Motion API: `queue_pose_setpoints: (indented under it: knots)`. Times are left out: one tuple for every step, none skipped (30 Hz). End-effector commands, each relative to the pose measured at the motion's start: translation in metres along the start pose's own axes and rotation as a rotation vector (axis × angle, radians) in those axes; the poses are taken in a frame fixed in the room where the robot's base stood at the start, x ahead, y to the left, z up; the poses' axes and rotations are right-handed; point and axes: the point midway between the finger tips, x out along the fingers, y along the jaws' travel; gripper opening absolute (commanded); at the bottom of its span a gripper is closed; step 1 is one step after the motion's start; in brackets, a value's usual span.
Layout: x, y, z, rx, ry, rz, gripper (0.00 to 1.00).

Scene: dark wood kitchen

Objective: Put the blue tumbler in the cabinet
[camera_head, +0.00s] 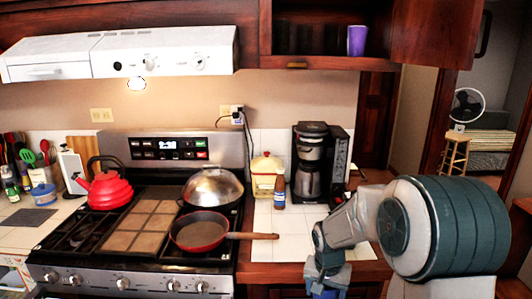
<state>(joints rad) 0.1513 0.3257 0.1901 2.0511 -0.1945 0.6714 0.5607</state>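A blue-purple tumbler (357,40) stands upright inside the open upper cabinet (318,63), near the right end of its shelf. The cabinet door (436,33) is swung open to the right. My gripper (326,290) is low at the bottom edge of the view, in front of the counter and well below the tumbler, apart from it. Its fingertips are cut off or too unclear to show whether they are open.
A coffee maker (316,165), a yellow canister (265,175) and a small brown bottle (279,190) stand on the counter under the cabinet. The stove holds a red kettle (107,188), a lidded pan (212,187) and a red skillet (197,233) with its handle over the counter.

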Motion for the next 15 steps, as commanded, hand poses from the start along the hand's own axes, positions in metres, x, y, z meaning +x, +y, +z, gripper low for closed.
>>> queue_pose_setpoints:
  knots:
    - [0.013, 0.000, 0.003, -0.033, -0.006, -0.002, 0.45]
    - [0.020, 0.000, 0.004, -0.057, -0.007, -0.004, 0.45]
    - [0.030, 0.000, 0.006, -0.089, -0.007, -0.008, 0.45]
    - [0.038, 0.000, 0.007, -0.114, -0.007, -0.011, 0.45]
    - [0.045, 0.000, 0.009, -0.142, -0.007, -0.014, 0.45]
    - [0.056, 0.000, 0.012, -0.177, -0.007, -0.020, 0.45]
    - [0.065, -0.001, 0.014, -0.205, -0.008, -0.024, 0.45]
    - [0.072, -0.001, 0.017, -0.233, -0.008, -0.028, 0.45]
    - [0.082, -0.001, 0.020, -0.269, -0.008, -0.034, 0.45]
    - [0.088, -0.001, 0.022, -0.292, -0.006, -0.039, 0.45]
    - [0.093, -0.001, 0.024, -0.312, -0.005, -0.043, 0.45]
    - [0.099, -0.001, 0.026, -0.335, -0.005, -0.048, 0.45]
    - [0.103, -0.002, 0.028, -0.348, -0.003, -0.051, 0.45]
    - [0.105, -0.002, 0.029, -0.361, -0.003, -0.053, 0.45]
    - [0.108, -0.002, 0.030, -0.372, -0.002, -0.056, 0.45]
